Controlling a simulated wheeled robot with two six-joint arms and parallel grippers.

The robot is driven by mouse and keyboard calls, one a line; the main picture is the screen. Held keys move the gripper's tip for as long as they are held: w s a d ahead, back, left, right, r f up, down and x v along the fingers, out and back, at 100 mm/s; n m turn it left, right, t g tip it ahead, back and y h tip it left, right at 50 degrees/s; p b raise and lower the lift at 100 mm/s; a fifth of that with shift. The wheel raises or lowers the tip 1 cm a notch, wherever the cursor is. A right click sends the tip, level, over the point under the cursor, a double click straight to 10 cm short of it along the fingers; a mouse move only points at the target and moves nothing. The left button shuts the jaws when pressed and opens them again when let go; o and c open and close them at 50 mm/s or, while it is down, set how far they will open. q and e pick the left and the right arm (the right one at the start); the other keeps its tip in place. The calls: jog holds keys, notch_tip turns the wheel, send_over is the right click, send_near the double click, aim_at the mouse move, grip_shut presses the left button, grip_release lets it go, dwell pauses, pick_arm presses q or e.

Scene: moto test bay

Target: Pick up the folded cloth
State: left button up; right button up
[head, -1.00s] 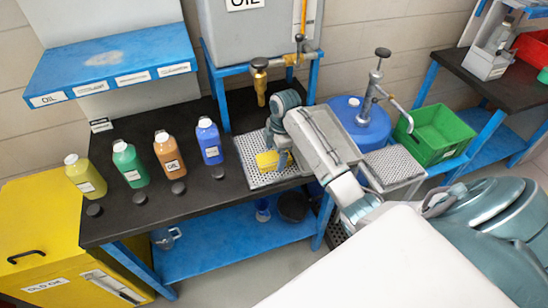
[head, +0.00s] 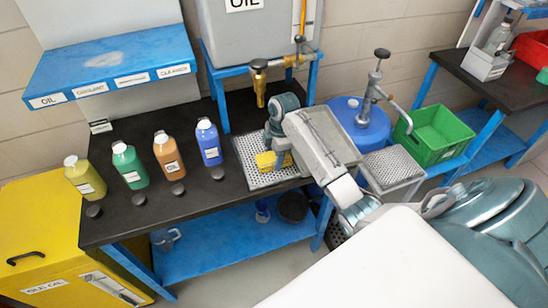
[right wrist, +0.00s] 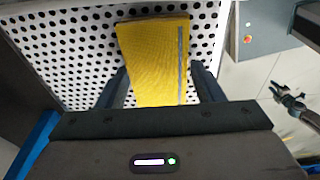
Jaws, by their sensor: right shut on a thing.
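The folded cloth (head: 266,161) is yellow and lies at the perforated metal tray on the black bench, partly hidden by my right gripper in the head view. In the right wrist view the yellow cloth (right wrist: 156,58) has a grey stripe along its right side and sits between the two dark fingers. My right gripper (head: 279,160) reaches down from the right and is shut on the cloth. It also shows in the right wrist view (right wrist: 160,85). Whether the cloth touches the tray is hard to tell. My left gripper is not in view.
The perforated tray (head: 246,151) lies under a brass tap (head: 260,80). Several bottles, among them a blue one (head: 209,144), stand to the left with dark caps before them. A blue drum (head: 352,122) and a green crate (head: 437,136) are to the right.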

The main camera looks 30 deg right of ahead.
aim_at(271, 163)
jog(key=shift+r, duration=0.35)
jog(key=shift+s+a+r+b, duration=0.1)
jog(key=shift+r+b, duration=0.4)
jog(key=shift+r, duration=0.05)
jog(key=shift+s+a+r+b, duration=0.1)
jog(key=shift+r+b, duration=0.35)
jog(key=shift+r, duration=0.05)
jog(key=shift+s+a, duration=0.55)
jog(key=s+a+r+p, duration=0.1)
jog(key=s+a+p, duration=0.4)
jog(key=s+a, duration=0.4)
jog(key=shift+s+a+r+p, duration=0.3)
jog(key=shift+s+r, duration=0.1)
jog(key=shift+s, duration=0.15)
